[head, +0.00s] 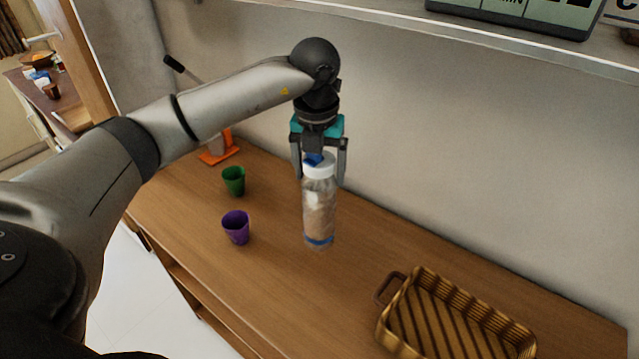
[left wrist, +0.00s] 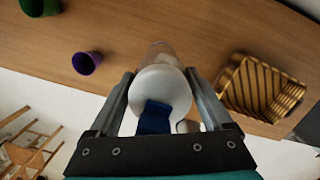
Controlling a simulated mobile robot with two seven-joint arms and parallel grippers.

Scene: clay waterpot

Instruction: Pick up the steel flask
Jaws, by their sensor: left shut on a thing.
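The steel flask (head: 319,210) is a pale, shiny, see-through-looking bottle with a white cap, a blue piece on top and a blue band at its base. It is upright or nearly so over the wooden table. My left gripper (head: 320,180) points down from above and is shut on the flask near its cap. In the left wrist view, the flask's white top (left wrist: 162,90) is between the two fingers of the left gripper (left wrist: 160,78). I cannot tell whether its base touches the table. My right gripper is not in view.
A green cup (head: 234,182) and a purple cup (head: 237,229) stand left of the flask on the wooden table (head: 270,290). A brown wicker basket (head: 455,315) with a handle is at the front right. A shelf (head: 480,35) runs along the wall above.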

